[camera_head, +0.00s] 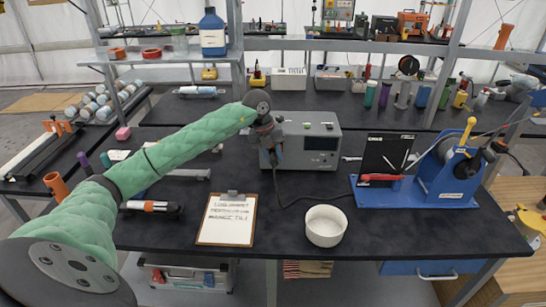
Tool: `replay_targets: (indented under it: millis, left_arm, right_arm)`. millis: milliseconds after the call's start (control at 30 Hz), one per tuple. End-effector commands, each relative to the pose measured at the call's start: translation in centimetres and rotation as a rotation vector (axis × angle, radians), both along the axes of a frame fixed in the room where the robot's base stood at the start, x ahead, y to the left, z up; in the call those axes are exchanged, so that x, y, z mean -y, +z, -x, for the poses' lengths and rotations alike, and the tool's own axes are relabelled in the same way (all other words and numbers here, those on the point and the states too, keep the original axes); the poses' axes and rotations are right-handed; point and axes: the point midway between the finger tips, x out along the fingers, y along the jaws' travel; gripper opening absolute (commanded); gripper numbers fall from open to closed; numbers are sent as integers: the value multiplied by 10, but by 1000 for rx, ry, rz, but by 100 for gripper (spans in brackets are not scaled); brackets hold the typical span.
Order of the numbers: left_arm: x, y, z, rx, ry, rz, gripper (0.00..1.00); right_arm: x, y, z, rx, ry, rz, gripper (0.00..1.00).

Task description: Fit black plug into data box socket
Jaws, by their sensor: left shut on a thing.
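The data box (318,141) is a grey metal case with a small dark display and knobs, standing at the back middle of the dark table. My left arm reaches in from the left in a green sleeve. My left gripper (275,154) is at the left part of the box's front face and covers it. It is shut on the black plug, which is mostly hidden by the fingers. A black cable (283,200) hangs from there and runs right across the table. The socket is hidden behind the gripper, so I cannot tell whether the plug touches it. My right gripper is not in view.
A clipboard (228,219) and a white bowl (325,226) lie in front of the box. A blue stand (440,181) with a black panel (384,155) is at the right. A shelf (210,52) with a blue bottle (212,33) is behind the arm.

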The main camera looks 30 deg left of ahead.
Motion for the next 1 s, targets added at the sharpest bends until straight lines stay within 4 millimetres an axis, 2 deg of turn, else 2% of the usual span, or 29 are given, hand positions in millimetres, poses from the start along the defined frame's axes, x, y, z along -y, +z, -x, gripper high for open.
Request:
replay_targets:
  millis: [433, 467, 533, 600, 867, 1000]
  left_arm:
    - [-5, 0, -8, 0, -1, 0, 3]
    - [-5, 0, -8, 0, -1, 0, 28]
    - [-5, 0, -8, 0, -1, 0, 42]
    - [-5, 0, -8, 0, -1, 0, 52]
    - [-5, 0, -7, 0, -1, 0, 52]
    - [-7, 8, -7, 2, 0, 0, 52]
  right_arm:
    - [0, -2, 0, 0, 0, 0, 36]
    - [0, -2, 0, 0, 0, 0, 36]
    - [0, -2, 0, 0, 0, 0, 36]
    - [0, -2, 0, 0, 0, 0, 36]
    - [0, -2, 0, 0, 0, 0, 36]
    - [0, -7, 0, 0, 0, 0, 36]
